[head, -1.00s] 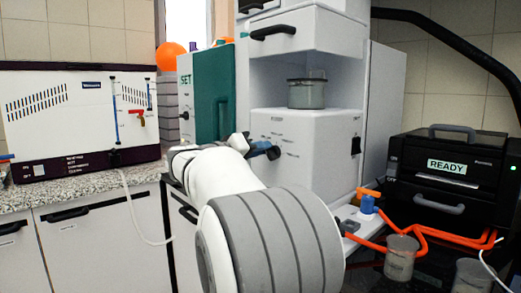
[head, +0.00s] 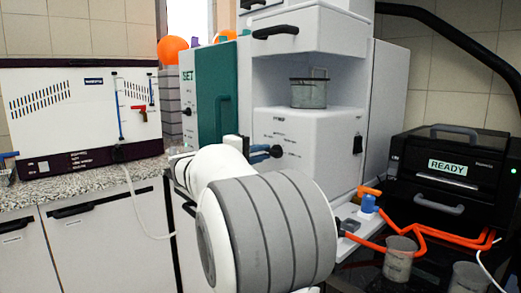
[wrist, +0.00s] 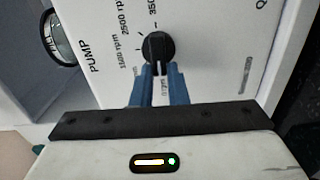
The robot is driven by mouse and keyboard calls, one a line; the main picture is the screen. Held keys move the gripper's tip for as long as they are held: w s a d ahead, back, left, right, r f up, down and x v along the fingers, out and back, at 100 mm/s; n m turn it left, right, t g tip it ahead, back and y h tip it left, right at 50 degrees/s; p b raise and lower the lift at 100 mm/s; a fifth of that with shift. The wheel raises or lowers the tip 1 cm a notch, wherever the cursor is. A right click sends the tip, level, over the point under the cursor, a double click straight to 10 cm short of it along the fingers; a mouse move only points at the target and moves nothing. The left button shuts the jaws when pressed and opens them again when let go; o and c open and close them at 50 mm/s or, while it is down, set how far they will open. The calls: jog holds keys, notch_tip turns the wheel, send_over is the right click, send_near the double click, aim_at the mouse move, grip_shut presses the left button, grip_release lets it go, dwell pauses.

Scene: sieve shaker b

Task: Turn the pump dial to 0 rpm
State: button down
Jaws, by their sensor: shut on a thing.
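The pump dial (wrist: 158,46) is a round black knob on a white panel, in the upper middle of the wrist view. Printed marks around it include "PUMP", 1500 rpm, 2500 rpm and a partly cut 3500. My gripper (wrist: 159,70) has blue fingers shut on the lower part of the knob, one on each side of its dark grip bar. The exact mark the knob points to is hard to read. In the head view my gripper (head: 268,151) meets the dark dial on the front of the white machine (head: 315,150), partly behind my arm.
A metal beaker (head: 308,93) stands in the machine's recess. At right are a black "READY" device (head: 450,165), an orange hose (head: 425,236) and a blue valve (head: 368,204). A green-doored "SET" cabinet (head: 216,92) stands left of the machine.

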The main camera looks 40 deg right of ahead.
jog(key=shift+f+n, duration=0.15)
jog(key=shift+n, duration=0.25)
jog(key=c, duration=1.4)
grip_release()
jog(key=shift+c, duration=0.2)
jog(key=a+p, duration=0.1)
jog(key=a, duration=0.6)
jog(key=shift+s+a, duration=0.3)
jog(key=shift+a, duration=0.1)
